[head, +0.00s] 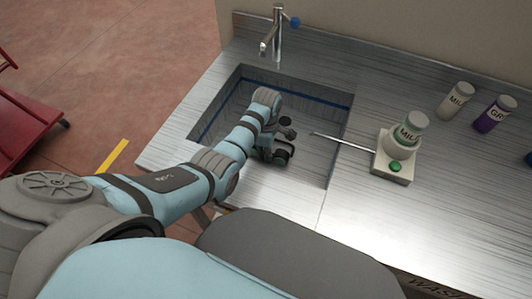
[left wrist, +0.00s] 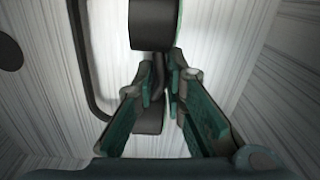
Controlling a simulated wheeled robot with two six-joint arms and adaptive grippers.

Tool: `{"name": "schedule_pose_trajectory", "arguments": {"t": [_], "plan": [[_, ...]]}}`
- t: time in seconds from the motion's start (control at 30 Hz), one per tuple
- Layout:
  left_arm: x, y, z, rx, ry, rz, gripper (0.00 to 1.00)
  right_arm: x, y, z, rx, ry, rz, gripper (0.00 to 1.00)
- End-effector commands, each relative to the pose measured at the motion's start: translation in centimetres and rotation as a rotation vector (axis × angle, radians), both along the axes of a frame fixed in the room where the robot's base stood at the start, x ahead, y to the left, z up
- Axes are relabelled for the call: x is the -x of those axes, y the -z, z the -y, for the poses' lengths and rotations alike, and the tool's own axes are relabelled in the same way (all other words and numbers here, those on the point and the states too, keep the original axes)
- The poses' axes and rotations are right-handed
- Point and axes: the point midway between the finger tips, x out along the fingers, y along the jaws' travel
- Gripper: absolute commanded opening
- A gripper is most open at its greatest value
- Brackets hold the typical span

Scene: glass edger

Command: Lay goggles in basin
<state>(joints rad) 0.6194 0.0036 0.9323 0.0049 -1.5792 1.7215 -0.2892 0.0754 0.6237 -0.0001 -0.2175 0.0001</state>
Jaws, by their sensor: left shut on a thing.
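The sink basin (head: 322,150) is set into the metal counter and has a blue line along its inner walls. My left gripper (head: 273,151) reaches down inside the basin's outline. It is shut on the goggles (head: 286,150), which look dark with green edges. In the left wrist view, the fingers (left wrist: 160,85) pinch the narrow middle of the goggles (left wrist: 156,25), between two dark eye cups. A dark strap or frame loop hangs to the left. I cannot tell whether the goggles touch the basin floor. My right gripper is not in view.
A tap (head: 278,38) with a blue knob stands behind the basin. On the right, a small device (head: 393,165) with a green button holds a bottle, and a thin rod (head: 342,142) reaches over the basin edge. Two bottles, one white (head: 456,101) and one purple (head: 494,114), stand further right.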

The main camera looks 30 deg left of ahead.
Motion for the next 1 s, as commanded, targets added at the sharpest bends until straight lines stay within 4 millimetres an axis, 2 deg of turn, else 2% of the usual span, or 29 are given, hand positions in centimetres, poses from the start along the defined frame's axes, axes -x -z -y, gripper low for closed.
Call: {"name": "schedule_pose_trajectory", "arguments": {"t": [0.27, 0.3, 0.4, 0.7, 0.77, 0.87, 1.0], "plan": [[0.0, 0.3, 0.0, 0.000, 0.000, 0.000, 0.00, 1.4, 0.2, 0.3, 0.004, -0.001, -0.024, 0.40], [0.0, 0.2, 0.0, 0.000, 0.000, 0.000, 0.17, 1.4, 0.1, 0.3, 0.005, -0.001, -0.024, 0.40], [0.0, 0.2, 0.0, 0.000, 0.000, 0.000, 0.31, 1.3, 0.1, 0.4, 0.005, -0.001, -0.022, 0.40], [0.0, -0.1, 0.0, 0.000, 0.000, 0.001, 0.31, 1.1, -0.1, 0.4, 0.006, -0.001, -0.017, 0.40], [-0.1, -0.7, 0.0, 0.000, 0.000, 0.003, 0.31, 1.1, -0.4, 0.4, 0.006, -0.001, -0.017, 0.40], [-0.2, -2.8, 0.0, 0.000, 0.000, 0.004, 0.31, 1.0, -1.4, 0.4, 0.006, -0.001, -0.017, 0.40], [-0.3, -7.0, 0.0, 0.000, 0.000, 0.005, 0.31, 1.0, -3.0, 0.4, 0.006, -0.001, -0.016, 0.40]]}}
